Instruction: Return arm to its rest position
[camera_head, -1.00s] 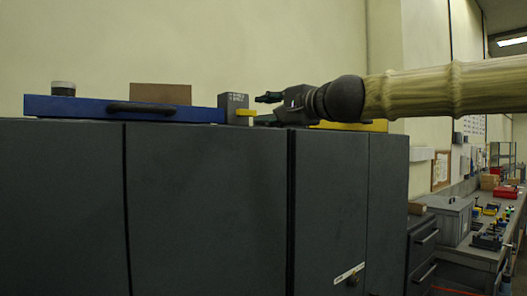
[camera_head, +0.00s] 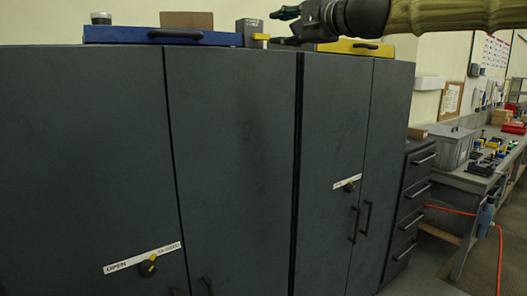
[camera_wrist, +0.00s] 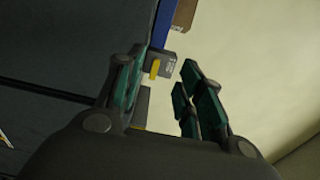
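My gripper (camera_head: 280,27) is at the upper middle of the head view, over the top of the dark cabinets, with my arm reaching in from the right. Its fingers are apart and nothing shows between them; in the wrist view (camera_wrist: 160,80) the green-padded fingers are also spread. A grey block with a yellow tab (camera_head: 249,27) stands on the cabinet top just left of the fingertips. In the wrist view this block (camera_wrist: 168,57) lies beyond the fingertips, apart from them as far as I can tell.
A blue case (camera_head: 120,35) with a black handle lies on the cabinet (camera_head: 230,150), with a brown box (camera_head: 187,20) and a small jar (camera_head: 100,18) by it. A yellow case (camera_head: 345,47) lies under my wrist. A cluttered workbench (camera_head: 465,180) stands at right.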

